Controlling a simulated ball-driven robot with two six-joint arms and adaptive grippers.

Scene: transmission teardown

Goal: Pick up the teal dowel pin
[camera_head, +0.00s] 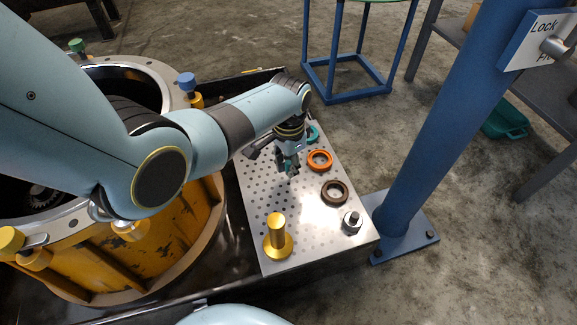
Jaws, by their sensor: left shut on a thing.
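My left gripper (289,168) reaches in from the left and points down over the perforated metal plate (256,205). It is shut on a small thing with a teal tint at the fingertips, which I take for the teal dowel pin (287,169). The fingers hide most of it, and I cannot tell whether it touches the plate. A teal ring (313,134) lies just behind the gripper, partly hidden by my arm. My right gripper is not in view.
On the plate are an orange ring (320,160), a dark brown ring (335,193), a metal nut-like part (352,222) and an upright yellow peg (277,238). A yellow housing (165,250) stands left. A blue post (430,130) rises right of the plate.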

